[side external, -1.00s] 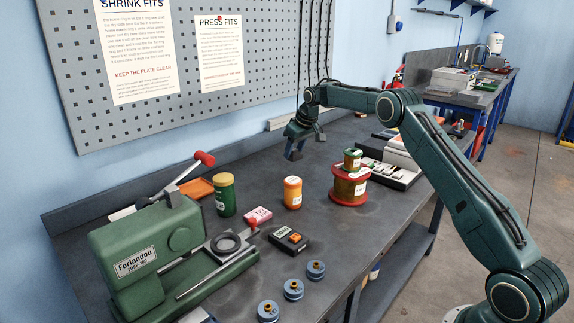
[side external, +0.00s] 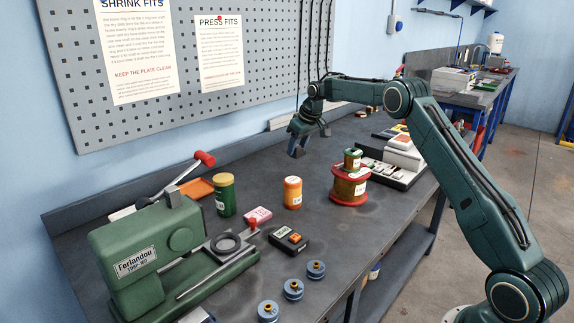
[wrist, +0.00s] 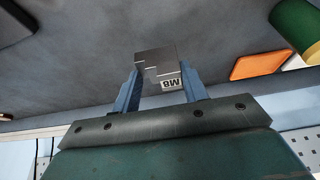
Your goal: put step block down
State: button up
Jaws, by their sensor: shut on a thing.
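The step block (wrist: 155,63) is a grey metal piece with stepped edges and a white label reading M8. In the wrist view it sits between the two blue fingers of my gripper (wrist: 158,82), which are shut on it. In the side external view my gripper (side external: 298,148) hangs over the back part of the bench, near the pegboard wall. The block is too small to make out there. The wrist view shows dark bench top beyond the block; I cannot tell whether the block touches it.
A green press (side external: 150,250) stands at the front left. A green jar (side external: 224,195), an orange jar (side external: 292,192) and a red-flanged spool (side external: 349,186) stand on the dark bench (side external: 270,160). An orange tray (side external: 196,188) lies by the back. Bench around the gripper looks clear.

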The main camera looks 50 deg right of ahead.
jog(key=s+a+r+n, duration=0.1)
jog(key=s+a+r, duration=0.2)
jog(key=s, duration=0.5)
jog(key=s+a+r+n+y, duration=0.1)
jog(key=s+a+r+n, duration=0.1)
jog(key=s, duration=0.7)
jog(key=s+a+r+n, duration=0.1)
jog(key=s+a+r, duration=0.3)
jog(key=s, duration=0.5)
jog(key=a, duration=0.2)
jog(key=shift+s+a+n+y, duration=0.2)
jog(key=shift+a+n+y, duration=0.1)
jog(key=shift+y, duration=0.1)
notch_tip(320, 180, down, 16)
jog(key=shift+f, duration=0.2)
jog(key=shift+f, duration=0.1)
jog(key=shift+f, duration=1.8)
jog(key=shift+f, duration=0.15)
jog(key=o, duration=1.2)
